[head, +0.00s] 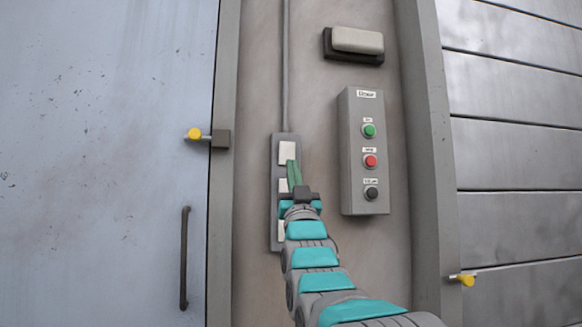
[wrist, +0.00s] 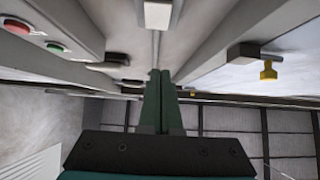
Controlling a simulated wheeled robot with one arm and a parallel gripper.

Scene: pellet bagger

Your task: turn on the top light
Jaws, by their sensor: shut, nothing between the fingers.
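A tall grey switch panel (head: 274,205) is on the wall, with white switches in a column. The top white switch (head: 286,152) is in clear view. The middle switch (head: 282,186) is partly behind my fingers, and the bottom switch (head: 281,230) is partly behind my arm. My gripper (head: 291,164) is shut and empty, its green fingers pointing up the panel, tips at the lower edge of the top switch in the picture. I cannot tell whether they touch. The wrist view shows the closed fingers (wrist: 158,74) and a white switch (wrist: 157,15) beyond them.
Right of the panel is a grey button box (head: 350,195) with green, red and black buttons. A wall lamp (head: 357,41) is above it. A blue-grey door (head: 95,160) with a dark handle (head: 184,258) and yellow-knobbed latch (head: 195,134) is at left. A slatted shutter (head: 515,160) is at right.

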